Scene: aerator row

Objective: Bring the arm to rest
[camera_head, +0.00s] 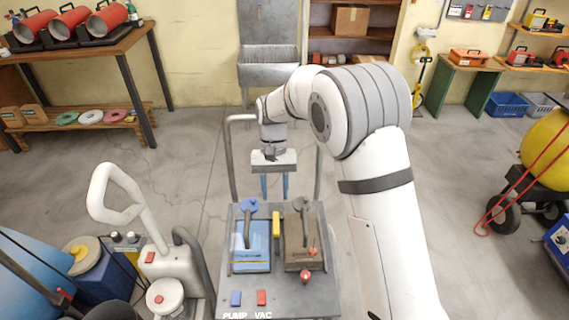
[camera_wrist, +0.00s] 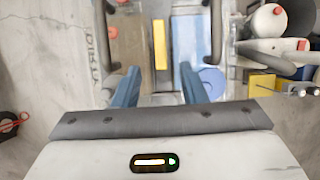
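My gripper (camera_head: 275,186) points down in the head view, just beyond the far edge of a grey cart panel (camera_head: 278,291), between the cart's upright handle bars. Its two blue fingers are apart, with nothing between them; the wrist view shows the same open gripper (camera_wrist: 161,88). My white arm reaches forward from the lower right and bends down at the wrist. The panel carries a blue unit (camera_head: 251,255) and a brown unit (camera_head: 304,257), each with a lever. A yellow bar (camera_head: 276,225) stands between them and also shows in the wrist view (camera_wrist: 160,44).
A white machine with a looped handle (camera_head: 118,193) stands left of the cart. A yellow tank (camera_head: 546,150) on wheels with red cords is at right. A wooden bench (camera_head: 85,48) with red cylinders is back left. A metal sink (camera_head: 268,70) stands behind.

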